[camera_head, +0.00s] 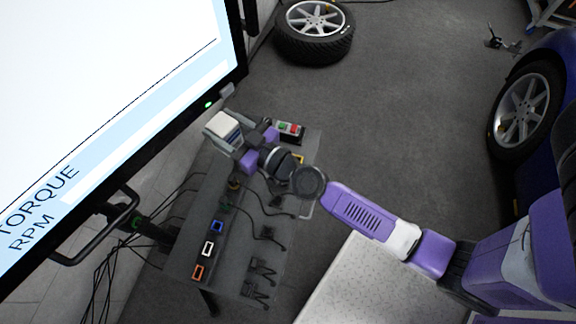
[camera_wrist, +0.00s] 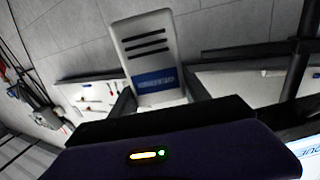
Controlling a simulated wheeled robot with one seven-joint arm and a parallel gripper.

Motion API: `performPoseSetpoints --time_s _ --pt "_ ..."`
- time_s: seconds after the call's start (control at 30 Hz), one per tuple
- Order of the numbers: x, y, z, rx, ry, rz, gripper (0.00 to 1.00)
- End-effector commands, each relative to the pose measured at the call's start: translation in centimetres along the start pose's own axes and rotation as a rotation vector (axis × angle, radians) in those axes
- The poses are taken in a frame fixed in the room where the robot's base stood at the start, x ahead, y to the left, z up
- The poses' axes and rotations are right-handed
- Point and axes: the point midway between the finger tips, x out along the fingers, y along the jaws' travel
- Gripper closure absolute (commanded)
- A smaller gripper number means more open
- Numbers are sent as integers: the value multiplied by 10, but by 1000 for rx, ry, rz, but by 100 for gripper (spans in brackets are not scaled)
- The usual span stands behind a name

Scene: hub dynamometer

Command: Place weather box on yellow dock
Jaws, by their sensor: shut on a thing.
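The weather box (camera_head: 224,124) is white with a blue band. In the wrist view, the box (camera_wrist: 150,48) shows dark slots and a blue label on its face. My gripper (camera_head: 231,136) is shut on it and holds it over the far left end of the grey table, near the screen. In the wrist view the fingers stand either side of its lower end. The yellow dock (camera_head: 300,159) shows as a small yellow outline at the table's far right edge, partly hidden by my arm. The box is to the left of it.
The grey table (camera_head: 190,215) also carries blue (camera_head: 217,226), white (camera_head: 207,249) and orange (camera_head: 198,271) outlines, with black cables and plugs. A control box with red and green buttons (camera_head: 290,130) stands just beyond the yellow dock. A large screen (camera_head: 110,90) overhangs the left.

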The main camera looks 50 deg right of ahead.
Motion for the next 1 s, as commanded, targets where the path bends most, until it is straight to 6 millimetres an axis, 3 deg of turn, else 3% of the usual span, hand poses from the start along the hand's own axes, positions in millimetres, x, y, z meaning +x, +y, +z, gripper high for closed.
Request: performPoseSetpoints --time_s 0.63,0.77,1.0 --pt "8 22 18 1 4 -13 100" --pt "12 35 29 0 5 -23 100" --pt "12 74 55 -5 7 -83 100"
